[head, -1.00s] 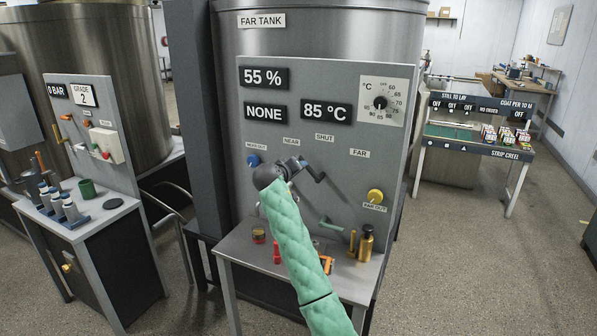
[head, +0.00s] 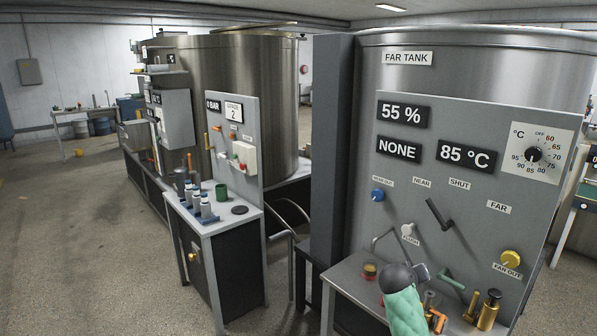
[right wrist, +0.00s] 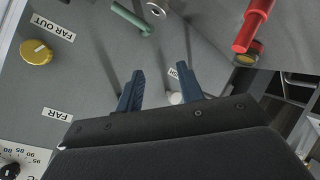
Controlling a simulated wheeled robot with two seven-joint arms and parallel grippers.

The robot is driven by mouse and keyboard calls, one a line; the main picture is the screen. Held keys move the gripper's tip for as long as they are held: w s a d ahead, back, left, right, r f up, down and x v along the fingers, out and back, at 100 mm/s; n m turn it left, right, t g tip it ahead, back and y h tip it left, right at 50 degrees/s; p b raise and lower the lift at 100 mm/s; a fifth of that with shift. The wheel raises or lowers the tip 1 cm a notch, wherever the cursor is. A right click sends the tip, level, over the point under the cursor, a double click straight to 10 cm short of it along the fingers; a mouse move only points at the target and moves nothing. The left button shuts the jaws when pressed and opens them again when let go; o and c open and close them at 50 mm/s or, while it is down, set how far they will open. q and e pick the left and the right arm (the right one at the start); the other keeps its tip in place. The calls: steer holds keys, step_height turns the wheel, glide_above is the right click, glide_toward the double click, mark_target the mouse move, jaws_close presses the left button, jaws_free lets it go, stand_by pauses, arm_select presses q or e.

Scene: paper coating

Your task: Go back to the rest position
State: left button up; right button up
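The far tank's grey panel (head: 470,190) stands at right in the head view, with displays reading 55 %, NONE and 85 °C. Its black lever (head: 438,214) slants below the NEAR and SHUT labels. My right gripper (head: 422,270) is low in front of the panel, at the end of the green-sleeved arm, clear of the lever. In the right wrist view its two blue fingers (right wrist: 160,85) are apart with nothing held between them. A pale knob (right wrist: 176,98) shows beyond the fingers, apparently not gripped. My left gripper is in neither view.
A small table (head: 345,282) below the panel holds a gold bottle (head: 489,309) and small items close to my right arm. A red handle (right wrist: 254,24) shows in the wrist view. A grade-2 station (head: 222,231) stands at left. Open floor (head: 90,240) lies farther left.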

steer(key=s+a+f+n+g+y, duration=0.15)
steer(key=s+a+f, duration=0.25)
steer(key=s+f, duration=0.6)
steer(key=s+a+f+m+g+y, duration=0.1)
steer(key=s+a+f+y, duration=0.35)
steer(key=s, duration=0.95)
steer(key=s+a+f+n+g+y, duration=0.1)
steer(key=s+a+f, duration=0.15)
steer(key=s, duration=1.05)
steer(key=s+a+f+g+y, duration=0.15)
steer(key=s+a, duration=0.25)
steer(key=s, duration=0.8)
step_height(320, 180, down, 22)
steer(key=w+a+g, duration=0.1)
steer(key=w, duration=0.1)
steer(key=s+f, duration=0.4)
steer(key=f, duration=0.8)
steer(key=s+f+g, duration=0.1)
steer(key=s+f, duration=0.3)
steer(key=f, duration=0.8)
steer(key=shift+a+f, duration=0.2)
steer(key=shift+a, duration=0.25)
steer(key=shift+s, duration=0.1)
